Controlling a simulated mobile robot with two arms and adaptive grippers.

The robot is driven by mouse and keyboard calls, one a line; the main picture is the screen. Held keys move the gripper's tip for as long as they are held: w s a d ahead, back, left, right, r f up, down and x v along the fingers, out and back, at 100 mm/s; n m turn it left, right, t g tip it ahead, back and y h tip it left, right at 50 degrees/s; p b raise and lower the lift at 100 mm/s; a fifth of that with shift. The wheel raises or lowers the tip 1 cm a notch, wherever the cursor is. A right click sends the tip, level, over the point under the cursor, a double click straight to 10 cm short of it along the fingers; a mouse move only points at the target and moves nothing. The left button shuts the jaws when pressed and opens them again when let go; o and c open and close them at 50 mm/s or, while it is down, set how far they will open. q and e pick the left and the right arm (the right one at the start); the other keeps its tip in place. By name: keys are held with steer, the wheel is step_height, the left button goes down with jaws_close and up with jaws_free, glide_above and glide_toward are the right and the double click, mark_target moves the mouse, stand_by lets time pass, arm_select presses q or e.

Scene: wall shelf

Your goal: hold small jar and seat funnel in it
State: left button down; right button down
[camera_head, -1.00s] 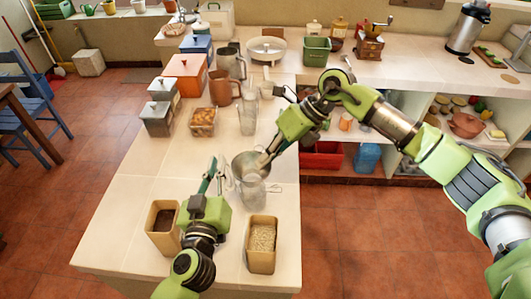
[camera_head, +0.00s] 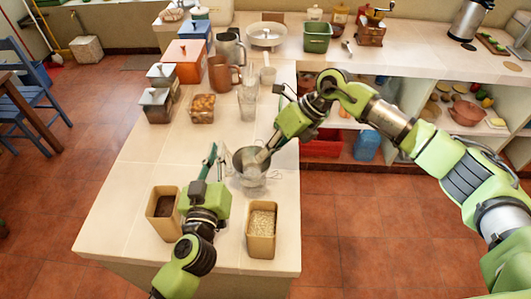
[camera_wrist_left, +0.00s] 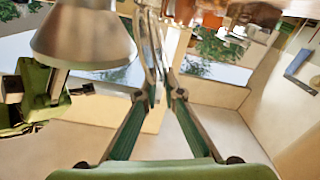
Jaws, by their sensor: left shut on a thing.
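The small jar (camera_head: 252,180) is clear glass and stands on the counter, partly covered by the funnel. My left gripper (camera_head: 215,158) reaches it from the left and is shut on it; the clear glass makes the contact hard to see. In the left wrist view its two green fingers (camera_wrist_left: 157,85) come close together. The metal funnel (camera_head: 243,157) is over the jar's mouth, held by my right gripper (camera_head: 263,155), which is shut on it. The funnel's cone also shows in the left wrist view (camera_wrist_left: 85,38). I cannot tell whether its spout is inside the jar.
A box with dark contents (camera_head: 160,218) is beside my left wrist, and a box of pale grains (camera_head: 261,232) is to its right. Glasses (camera_head: 247,102), a brown jug (camera_head: 220,74) and an orange canister (camera_head: 187,52) stand farther back. The counter's left front is bare.

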arm_select(q)
steer(key=shift+s+f, duration=0.1)
steer(key=shift+f, duration=0.3)
arm_select(e)
steer(key=shift+f, duration=0.8)
stand_by(0.7)
steer(key=c, duration=2.2)
jaws_free()
steer(key=o, duration=0.4)
steer(key=shift+r, duration=3.5)
steer(key=shift+d, duration=0.1)
